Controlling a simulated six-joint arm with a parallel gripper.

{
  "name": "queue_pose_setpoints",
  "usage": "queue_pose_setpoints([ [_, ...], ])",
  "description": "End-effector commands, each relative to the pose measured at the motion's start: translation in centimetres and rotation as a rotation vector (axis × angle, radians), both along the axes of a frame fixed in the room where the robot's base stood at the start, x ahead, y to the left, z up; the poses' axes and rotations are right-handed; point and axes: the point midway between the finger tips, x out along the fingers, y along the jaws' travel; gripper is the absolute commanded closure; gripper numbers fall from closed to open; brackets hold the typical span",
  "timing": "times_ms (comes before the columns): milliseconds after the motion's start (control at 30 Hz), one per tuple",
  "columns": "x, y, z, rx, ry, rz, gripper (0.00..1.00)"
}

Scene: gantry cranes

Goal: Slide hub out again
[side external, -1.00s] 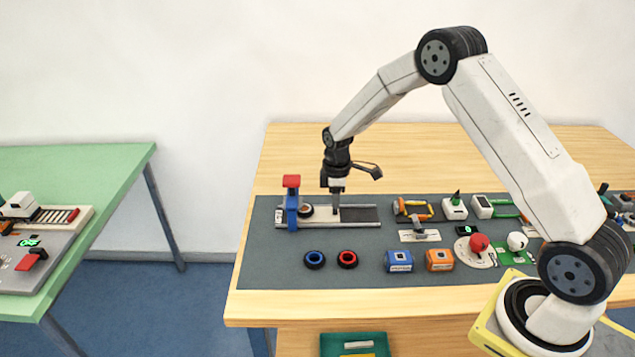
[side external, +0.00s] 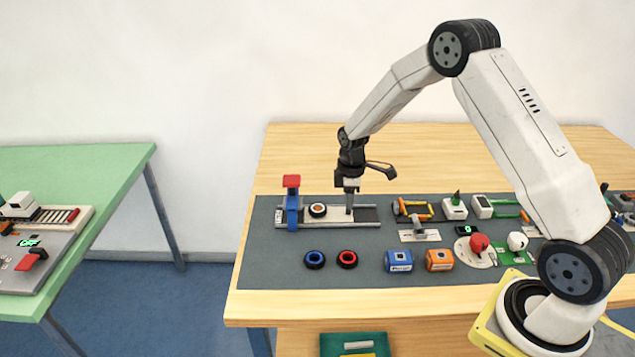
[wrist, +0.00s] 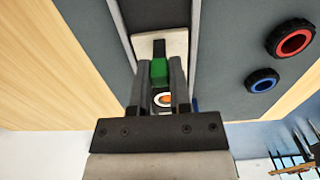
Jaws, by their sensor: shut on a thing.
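The hub (side external: 317,210) is a round piece with a white and orange centre and a dark rim, in the rail track (side external: 370,224). It lies just right of the blue post with a red top (side external: 292,203). In the wrist view the hub (wrist: 163,99) shows partly between my fingers. My gripper (side external: 349,210) points down over the track, right of the hub. In the wrist view my gripper (wrist: 160,68) is shut on a green grip (wrist: 159,72) by a pale plate (wrist: 172,46). The join between grip and hub is hidden.
A blue-centred ring (side external: 314,259) and a red-centred ring (side external: 347,259) lie on the mat in front of the track. Blue (side external: 398,261) and orange (side external: 439,260) blocks stand right of them. Several small fixtures crowd the mat's right side. The track's right end is empty.

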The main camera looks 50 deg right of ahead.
Motion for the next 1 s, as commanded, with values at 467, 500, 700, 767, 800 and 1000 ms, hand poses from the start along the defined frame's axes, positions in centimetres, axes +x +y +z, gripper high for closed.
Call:
queue_pose_setpoints([
  [467, -1.1, -1.3, 0.2, -0.002, -0.005, -0.002, 1.00],
  [500, -1.2, -1.4, 0.2, -0.002, -0.005, -0.002, 1.00],
  [700, -1.6, -1.9, 0.2, -0.001, -0.006, -0.001, 1.00],
  [767, -1.8, -2.0, 0.2, -0.001, -0.006, -0.001, 1.00],
  [800, -1.9, -2.1, 0.2, -0.001, -0.006, -0.001, 1.00],
  [1000, -2.4, -2.6, 0.1, -0.002, -0.005, -0.001, 1.00],
])
